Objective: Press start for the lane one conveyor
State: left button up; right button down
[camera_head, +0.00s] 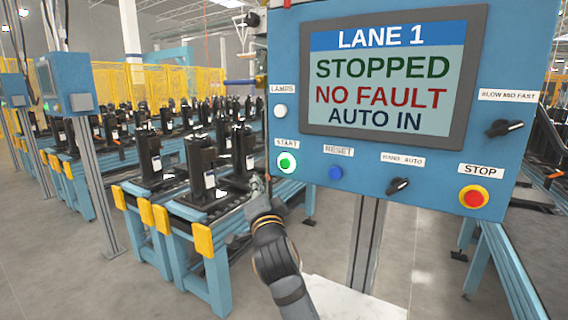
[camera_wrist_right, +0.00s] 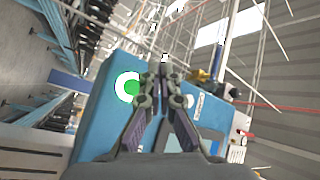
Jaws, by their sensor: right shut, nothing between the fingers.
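The blue control panel (camera_head: 400,172) stands in front of me, and its screen (camera_head: 392,85) reads LANE 1, STOPPED, NO FAULT, AUTO IN. The green START button (camera_head: 287,163) with a white ring is at the panel's lower left. My right gripper (camera_head: 262,186) is shut and empty, just below and left of the START button in the head view. In the right wrist view the START button (camera_wrist_right: 128,87) shows just left of the shut fingertips (camera_wrist_right: 163,68). I cannot tell any contact. My left gripper is not in view.
A blue RESET button (camera_head: 335,173), a HAND/AUTO knob (camera_head: 397,186), a speed knob (camera_head: 504,128) and a red STOP button (camera_head: 473,197) sit to the right on the panel. A conveyor (camera_head: 210,215) with black compressors stands behind left. A second panel (camera_head: 72,82) stands far left.

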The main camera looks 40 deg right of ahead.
aim_at(285, 164)
jog(key=shift+s+r, duration=0.45)
jog(key=shift+r, duration=0.4)
jog(key=shift+d, duration=0.1)
jog(key=shift+w+d+b, duration=0.35)
jog(key=shift+w+d, duration=0.2)
jog(key=shift+d, duration=0.8)
jog(key=shift+w+d+b, duration=0.35)
jog(key=shift+w+d, duration=0.25)
jog(key=shift+d, duration=0.7)
jog(key=shift+w+d+b, duration=0.35)
jog(key=shift+w+d, duration=0.2)
jog(key=shift+d, duration=0.8)
jog(key=shift+w+d+b, duration=0.15)
jog(key=shift+d+b, duration=0.25)
jog(key=shift+b, duration=0.1)
